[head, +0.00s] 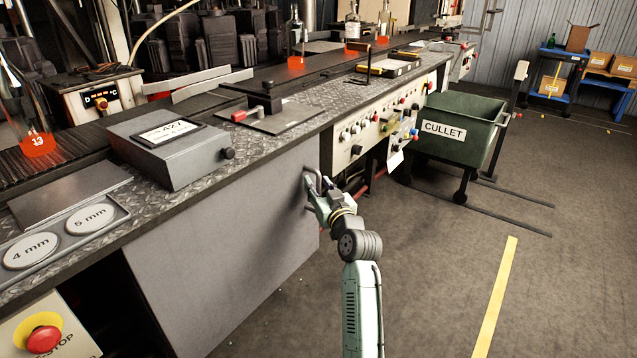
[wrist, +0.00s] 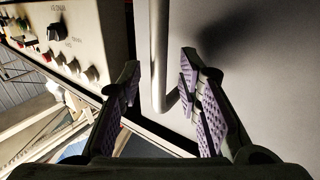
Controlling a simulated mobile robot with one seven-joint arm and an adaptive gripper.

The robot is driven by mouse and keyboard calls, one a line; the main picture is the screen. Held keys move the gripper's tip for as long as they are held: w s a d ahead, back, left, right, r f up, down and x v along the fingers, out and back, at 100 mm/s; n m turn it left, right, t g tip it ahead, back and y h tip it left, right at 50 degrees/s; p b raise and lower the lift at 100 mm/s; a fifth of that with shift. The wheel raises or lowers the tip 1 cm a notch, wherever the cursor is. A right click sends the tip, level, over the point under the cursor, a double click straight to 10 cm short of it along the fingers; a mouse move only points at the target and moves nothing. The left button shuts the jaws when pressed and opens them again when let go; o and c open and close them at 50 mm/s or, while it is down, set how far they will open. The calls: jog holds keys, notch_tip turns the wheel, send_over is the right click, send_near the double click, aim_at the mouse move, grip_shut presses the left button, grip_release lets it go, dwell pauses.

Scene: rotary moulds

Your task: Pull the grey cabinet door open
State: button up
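The grey cabinet door (head: 225,240) is a flat panel under the metal-topped bench in the head view. It looks flush with the bench front. Its bar handle (head: 309,184) is near the door's upper right edge. My gripper (head: 316,194) is at the handle and partly hides it. In the wrist view, my gripper (wrist: 160,78) is open, with purple-padded fingers on either side of the handle (wrist: 159,45). The bar runs between the fingertips, with gaps visible on both sides. The door face (wrist: 240,70) fills the right of that view.
A control panel (head: 375,135) with knobs sits right of the door. A green CULLET bin (head: 455,130) stands on the floor beyond it. A grey scale box (head: 170,150) is on the bench above the door. The floor right of my arm is clear, with a yellow line (head: 495,295).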

jog(key=shift+w+a, duration=0.1)
jog(key=shift+w, duration=0.25)
jog(key=shift+c, duration=0.4)
grip_shut()
dwell(0.4)
